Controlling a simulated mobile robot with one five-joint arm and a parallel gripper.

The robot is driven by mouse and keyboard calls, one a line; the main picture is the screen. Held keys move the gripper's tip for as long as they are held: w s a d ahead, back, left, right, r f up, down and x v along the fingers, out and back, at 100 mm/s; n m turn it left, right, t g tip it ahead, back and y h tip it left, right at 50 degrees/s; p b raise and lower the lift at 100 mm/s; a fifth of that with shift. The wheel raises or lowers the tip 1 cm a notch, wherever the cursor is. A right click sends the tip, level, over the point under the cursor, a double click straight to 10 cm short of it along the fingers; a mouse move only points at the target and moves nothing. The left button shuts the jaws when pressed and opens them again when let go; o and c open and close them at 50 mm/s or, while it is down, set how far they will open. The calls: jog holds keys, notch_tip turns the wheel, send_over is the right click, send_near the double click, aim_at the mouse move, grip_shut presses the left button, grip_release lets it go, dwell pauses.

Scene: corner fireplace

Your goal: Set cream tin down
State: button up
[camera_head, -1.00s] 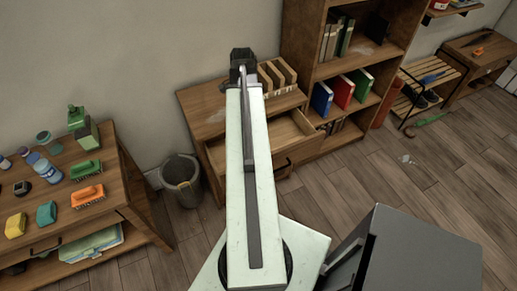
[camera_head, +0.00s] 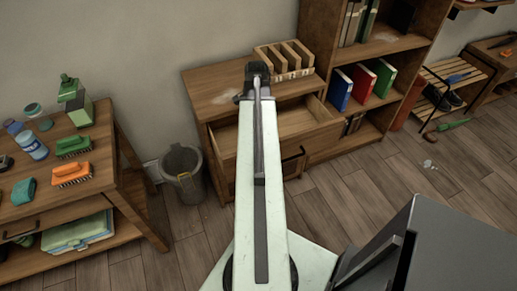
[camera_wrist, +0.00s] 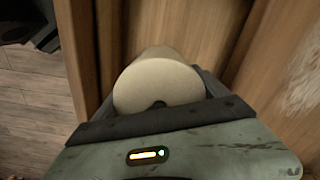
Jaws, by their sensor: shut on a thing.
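The cream tin (camera_wrist: 157,82) is a round, pale cylinder with its flat end facing the wrist camera. My gripper (camera_wrist: 160,98) is shut on it, with dark jaws on either side. Beneath the tin, the wrist view shows the wooden inside of a drawer (camera_wrist: 195,30). In the head view my gripper (camera_head: 257,75) appears over the cabinet at the open drawer (camera_head: 300,118), and the tin is hidden there. I cannot tell whether the tin touches the drawer bottom.
A wooden file rack (camera_head: 285,58) stands on the cabinet top (camera_head: 215,88). A bookshelf (camera_head: 400,45) rises at right. A dark bin (camera_head: 183,172) stands between the cabinet and a workbench (camera_head: 105,165) holding bottles and brushes. The wooden floor (camera_head: 345,205) in front is mostly clear.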

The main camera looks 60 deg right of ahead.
notch_tip(320, 180, down, 10)
jog(key=b, duration=0.8)
jog(key=shift+f, duration=0.15)
jog(key=shift+r, duration=0.2)
jog(key=shift+f, duration=0.15)
jog(key=o, duration=1.5)
jog(key=shift+c, duration=0.2)
notch_tip(320, 180, up, 13)
jog(key=p, duration=1.2)
jog(key=shift+f, duration=0.3)
